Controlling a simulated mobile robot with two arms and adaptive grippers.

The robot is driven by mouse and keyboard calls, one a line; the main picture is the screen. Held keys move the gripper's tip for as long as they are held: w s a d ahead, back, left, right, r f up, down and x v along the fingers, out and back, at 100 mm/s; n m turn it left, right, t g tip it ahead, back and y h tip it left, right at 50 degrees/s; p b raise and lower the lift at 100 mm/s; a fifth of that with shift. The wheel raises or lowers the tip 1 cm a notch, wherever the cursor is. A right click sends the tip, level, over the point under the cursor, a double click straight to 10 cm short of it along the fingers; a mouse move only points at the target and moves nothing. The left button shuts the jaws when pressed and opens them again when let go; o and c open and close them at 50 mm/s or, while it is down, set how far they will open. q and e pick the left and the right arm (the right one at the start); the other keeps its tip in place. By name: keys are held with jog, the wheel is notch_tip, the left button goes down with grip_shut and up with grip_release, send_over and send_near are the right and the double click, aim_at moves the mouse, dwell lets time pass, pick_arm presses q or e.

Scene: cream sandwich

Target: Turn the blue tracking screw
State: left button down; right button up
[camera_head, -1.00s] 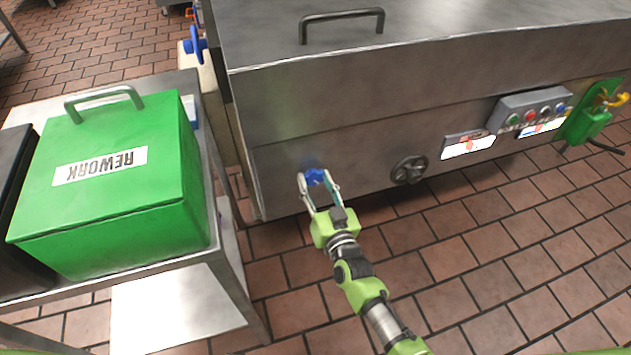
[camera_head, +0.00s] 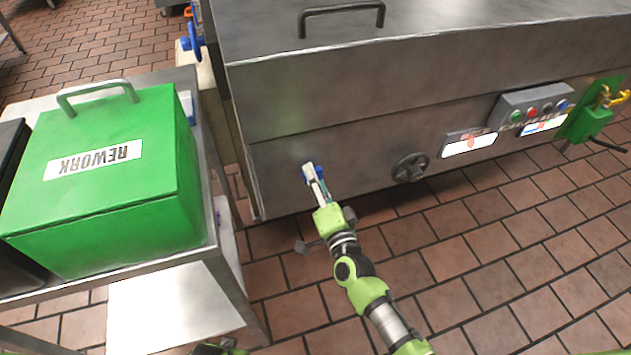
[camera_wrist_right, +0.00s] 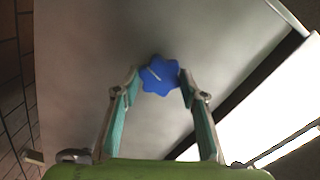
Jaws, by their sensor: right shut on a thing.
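The blue tracking screw (camera_head: 308,180) is a small lobed knob low on the steel machine's front panel, near its left end. My right gripper (camera_head: 309,172) is at the panel, shut on the screw, and its fingers partly hide the knob in the head view. In the right wrist view the blue screw (camera_wrist_right: 159,76) with a pale line on its face sits between the two fingertips (camera_wrist_right: 158,80), one on each side. My left gripper cannot be made out in the head view.
A green REWORK bin (camera_head: 105,185) stands on a steel table (camera_head: 232,265) at the left. A dark handwheel (camera_head: 409,168) and a button box (camera_head: 532,107) are on the panel to the right. The tiled floor in front of the machine is clear.

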pick_arm(q)
jog(key=w+r+b, duration=0.2)
jog(key=w+r, duration=0.1)
jog(key=r, duration=0.5)
jog(key=shift+d+t, duration=0.2)
jog(key=shift+t, duration=0.1)
pick_arm(e)
jog(key=shift+f+m, duration=0.15)
jog(key=shift+m, duration=1.75)
jog(key=shift+f+m, duration=0.1)
jog(key=shift+m, duration=1.8)
pick_arm(q)
jog(key=shift+w+r, duration=0.1)
jog(key=shift+r, duration=0.05)
pick_arm(e)
jog(key=o, duration=1.1)
jog(key=shift+o, duration=0.2)
jog(key=shift+r, duration=0.1)
jog(key=shift+s, duration=0.1)
jog(key=v, duration=1.2)
